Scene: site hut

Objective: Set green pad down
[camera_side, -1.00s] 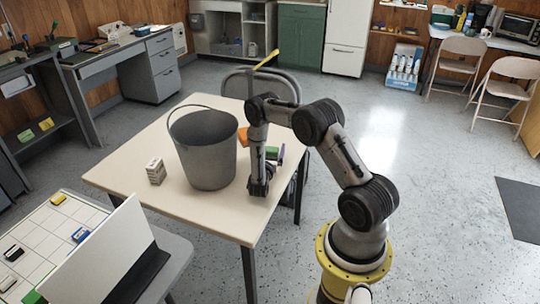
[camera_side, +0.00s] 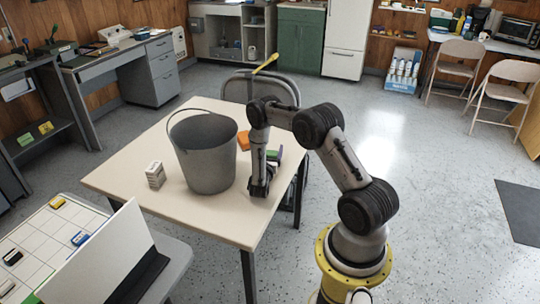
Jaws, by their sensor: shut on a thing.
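My gripper (camera_side: 261,191) points straight down, low over the cream table, just right of the grey bucket (camera_side: 207,158). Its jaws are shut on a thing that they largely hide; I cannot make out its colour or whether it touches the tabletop. I take it to be the green pad. A separate small green item (camera_side: 272,155) shows behind my arm on the table, partly covered by the arm.
A white gridded board (camera_side: 42,240) with small coloured blocks is at lower left.

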